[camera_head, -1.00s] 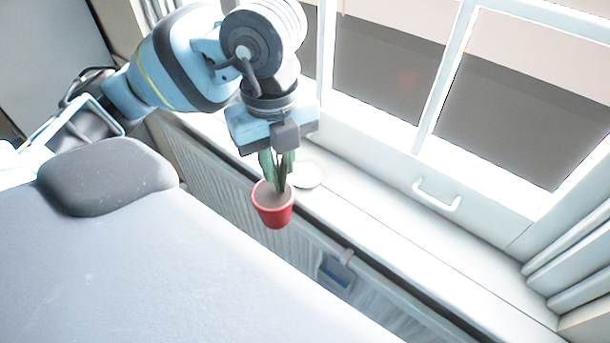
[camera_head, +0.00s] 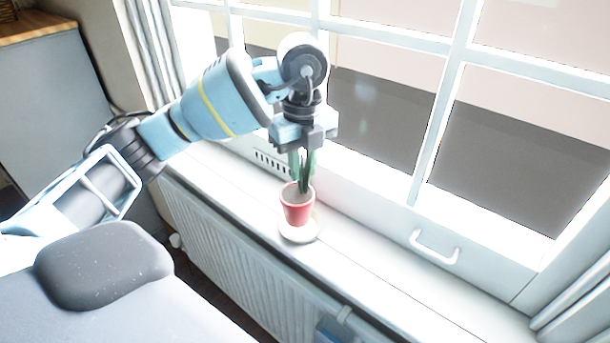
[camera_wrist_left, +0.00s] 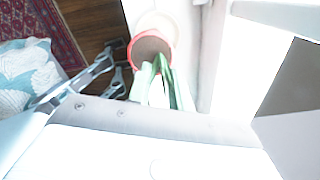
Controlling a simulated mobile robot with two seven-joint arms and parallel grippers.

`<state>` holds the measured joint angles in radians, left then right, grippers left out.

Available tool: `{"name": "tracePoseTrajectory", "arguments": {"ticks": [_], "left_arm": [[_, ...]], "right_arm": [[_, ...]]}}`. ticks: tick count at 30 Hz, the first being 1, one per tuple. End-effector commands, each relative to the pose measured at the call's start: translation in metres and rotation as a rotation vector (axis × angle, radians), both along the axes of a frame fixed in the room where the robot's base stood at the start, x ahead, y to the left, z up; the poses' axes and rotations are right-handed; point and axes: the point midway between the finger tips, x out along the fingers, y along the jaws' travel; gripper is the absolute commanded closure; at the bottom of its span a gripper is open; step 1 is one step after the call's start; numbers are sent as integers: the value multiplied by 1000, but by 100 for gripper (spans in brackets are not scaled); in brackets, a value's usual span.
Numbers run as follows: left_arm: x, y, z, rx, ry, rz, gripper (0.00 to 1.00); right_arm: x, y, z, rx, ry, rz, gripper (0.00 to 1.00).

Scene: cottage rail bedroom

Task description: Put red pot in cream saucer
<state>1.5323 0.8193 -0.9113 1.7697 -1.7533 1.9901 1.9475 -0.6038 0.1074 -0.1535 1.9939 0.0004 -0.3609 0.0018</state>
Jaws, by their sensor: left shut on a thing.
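The red pot (camera_head: 297,208) holds a green plant (camera_head: 302,168) and is upright over the windowsill. My left gripper (camera_head: 303,150) is above it, shut on the plant's leaves. The cream saucer (camera_head: 300,236) lies on the sill directly below the pot. The pot's base overlaps the saucer in the head view, and I cannot tell whether it touches. In the left wrist view the pot (camera_wrist_left: 150,47) is below the leaves, with the pale saucer (camera_wrist_left: 158,24) showing past its rim. My right gripper is out of view.
The white windowsill (camera_head: 375,270) is clear to the right of the saucer. The window with a white handle (camera_head: 434,246) stands close behind. A radiator (camera_head: 240,265) is below the sill. A patterned rug (camera_wrist_left: 50,25) shows in the left wrist view.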

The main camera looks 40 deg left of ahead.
Motion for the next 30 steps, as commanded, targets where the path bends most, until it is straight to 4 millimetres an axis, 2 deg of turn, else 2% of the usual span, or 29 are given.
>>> {"name": "tracePoseTrajectory", "arguments": {"ticks": [10,17,29,30], "left_arm": [[11,2,0,-2,-1,1,100],[10,3,-32,0,-1,0,100],[10,3,-38,0,-2,0,100],[10,3,-39,0,-1,0,78]], "right_arm": [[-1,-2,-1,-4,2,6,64],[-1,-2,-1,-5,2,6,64],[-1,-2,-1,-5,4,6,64],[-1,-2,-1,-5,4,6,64]]}}
